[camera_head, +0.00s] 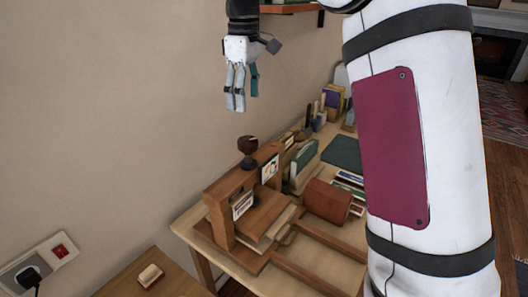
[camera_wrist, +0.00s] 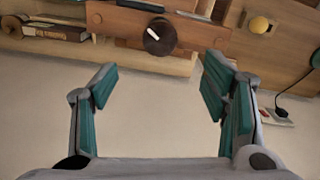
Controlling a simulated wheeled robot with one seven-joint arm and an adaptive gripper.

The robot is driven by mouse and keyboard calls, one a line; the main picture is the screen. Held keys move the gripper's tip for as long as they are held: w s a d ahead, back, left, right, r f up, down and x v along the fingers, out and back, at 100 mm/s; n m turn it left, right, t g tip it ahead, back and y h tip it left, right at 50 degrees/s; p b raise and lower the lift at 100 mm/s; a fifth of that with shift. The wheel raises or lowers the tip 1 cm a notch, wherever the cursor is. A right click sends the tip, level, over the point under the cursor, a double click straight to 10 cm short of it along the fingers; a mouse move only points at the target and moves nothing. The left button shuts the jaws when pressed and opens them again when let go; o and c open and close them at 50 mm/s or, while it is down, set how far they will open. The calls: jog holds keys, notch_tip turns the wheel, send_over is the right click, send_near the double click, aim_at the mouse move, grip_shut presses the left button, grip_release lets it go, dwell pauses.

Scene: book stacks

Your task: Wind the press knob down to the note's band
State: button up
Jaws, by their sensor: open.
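The wooden book press stands on the table, and its top beam (camera_head: 222,188) spans two posts. The dark brown round knob (camera_head: 247,146) rises above the beam. In the wrist view the knob (camera_wrist: 159,37) shows from above with a white line on its face. A small pale card (camera_head: 242,204) and another card (camera_head: 270,167) are fixed on the press; their print is too small to read, and I cannot tell which is the note. My gripper (camera_head: 243,98) is open and empty above the knob, apart from it. In the wrist view my gripper (camera_wrist: 158,84) has its teal-padded fingers spread, with the knob beyond them.
A red-brown rounded case (camera_head: 327,201), upright books (camera_head: 304,160) and a dark green mat (camera_head: 342,153) lie right of the press. A small side table at lower left holds a wooden block (camera_head: 151,276). A wall socket (camera_head: 36,270) with a plug is near it.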

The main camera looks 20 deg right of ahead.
jog(key=shift+c, duration=0.2)
jog(key=n+t+h+p, duration=0.3)
jog(key=n+p, duration=0.4)
jog(key=n, duration=1.1)
send_near(247, 141)
jog(key=p+x, duration=0.1)
jog(key=x, duration=0.8)
jog(key=shift+w+d+f+p, duration=0.1)
jog(key=shift+w+f+p, duration=0.1)
jog(key=shift+p, duration=0.1)
